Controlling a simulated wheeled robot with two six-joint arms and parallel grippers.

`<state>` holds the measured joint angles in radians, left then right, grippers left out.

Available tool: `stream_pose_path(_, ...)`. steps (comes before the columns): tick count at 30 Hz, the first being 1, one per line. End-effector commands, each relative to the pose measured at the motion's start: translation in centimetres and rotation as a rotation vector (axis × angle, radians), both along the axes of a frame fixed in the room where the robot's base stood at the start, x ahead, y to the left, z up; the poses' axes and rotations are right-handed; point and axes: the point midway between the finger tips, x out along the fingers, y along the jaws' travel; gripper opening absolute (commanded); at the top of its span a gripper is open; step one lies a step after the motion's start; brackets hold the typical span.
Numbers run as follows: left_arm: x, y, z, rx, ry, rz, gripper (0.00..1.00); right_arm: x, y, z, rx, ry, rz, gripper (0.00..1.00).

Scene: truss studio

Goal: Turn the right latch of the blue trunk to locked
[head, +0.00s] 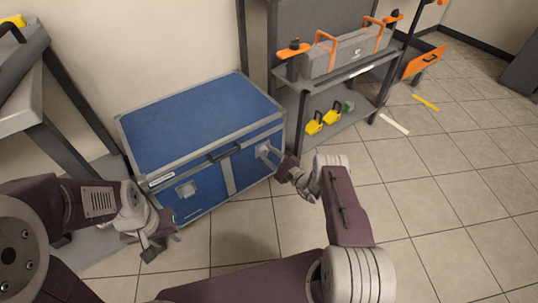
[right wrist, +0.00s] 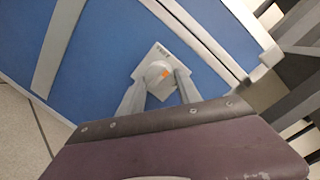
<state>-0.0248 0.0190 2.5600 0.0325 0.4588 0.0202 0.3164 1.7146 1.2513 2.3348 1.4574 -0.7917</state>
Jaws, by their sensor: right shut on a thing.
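The blue trunk (head: 200,120) stands closed on the floor against the wall, with grey metal edges and a black handle (head: 224,153) on its front. Its left latch (head: 186,189) is a light plate on the front. Its right latch (head: 263,149) is partly hidden by my right gripper (head: 270,156). In the right wrist view the right latch's pale plate (right wrist: 152,55) carries a round knob with an orange mark (right wrist: 166,74). My right gripper's fingers are shut on the knob, one on each side. My left gripper (head: 150,250) hangs before the trunk's left front, apart from it; its jaw opening is unclear.
A grey shelf unit (head: 345,85) stands right of the trunk, with a grey toolbox (head: 345,52) on top and yellow items (head: 314,126) below. A grey table (head: 35,100) is at left. Tiled floor (head: 430,190) is open at right, with loose strips lying on it.

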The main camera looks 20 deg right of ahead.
Motion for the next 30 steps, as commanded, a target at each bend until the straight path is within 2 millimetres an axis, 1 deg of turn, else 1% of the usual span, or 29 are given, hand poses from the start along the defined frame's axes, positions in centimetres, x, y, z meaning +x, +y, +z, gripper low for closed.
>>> stream_pose_path(8,0.0,0.0,-0.7,0.000,0.000,0.000,0.36,-0.1,0.1,-0.4,0.192,0.072,0.001,0.00)
stream_pose_path(30,0.0,0.0,-1.8,0.000,0.000,0.000,0.36,-0.2,0.4,-0.6,0.854,0.314,0.001,0.00)
